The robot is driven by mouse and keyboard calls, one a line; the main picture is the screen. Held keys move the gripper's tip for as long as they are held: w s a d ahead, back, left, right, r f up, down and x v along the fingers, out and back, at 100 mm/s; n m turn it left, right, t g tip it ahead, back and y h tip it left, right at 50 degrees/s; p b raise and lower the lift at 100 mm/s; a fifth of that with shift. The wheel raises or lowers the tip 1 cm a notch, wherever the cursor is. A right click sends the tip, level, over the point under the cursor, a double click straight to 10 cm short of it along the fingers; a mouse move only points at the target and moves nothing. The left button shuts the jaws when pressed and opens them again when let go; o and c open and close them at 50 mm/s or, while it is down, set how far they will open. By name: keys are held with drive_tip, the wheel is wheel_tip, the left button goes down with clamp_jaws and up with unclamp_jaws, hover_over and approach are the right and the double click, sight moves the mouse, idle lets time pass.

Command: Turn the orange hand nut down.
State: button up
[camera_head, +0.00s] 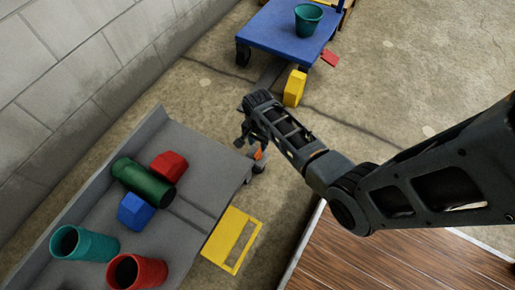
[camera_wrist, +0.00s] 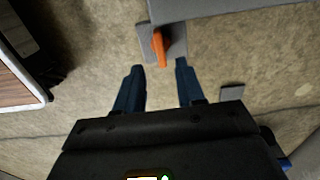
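The orange hand nut (camera_wrist: 159,47) shows in the wrist view as an upright orange bar on a small grey plate (camera_wrist: 146,44) beside a grey edge. In the head view the orange nut (camera_head: 258,153) is a small spot at the right corner of the grey bench, partly hidden by my gripper. My gripper (camera_wrist: 158,72) is open, with its two blue fingers apart and nothing between them. The nut lies just beyond the fingertips, roughly centred between them, and no contact shows. In the head view my gripper (camera_head: 250,142) is above the bench's corner.
The grey bench (camera_head: 205,215) holds a green cylinder (camera_head: 143,183), red and blue blocks and two cups. A yellow frame (camera_head: 232,240) lies on the floor. A blue cart (camera_head: 285,35) with a green bucket and a yellow block (camera_head: 294,88) stand behind. A wooden surface (camera_head: 390,255) is at lower right.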

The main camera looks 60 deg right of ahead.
sight(258, 152)
wheel_tip(258, 152, down, 6)
drive_tip(key=b, duration=0.2)
drive_tip(key=shift+r+b, duration=0.1)
drive_tip(key=shift+b, duration=0.2)
clamp_jaws()
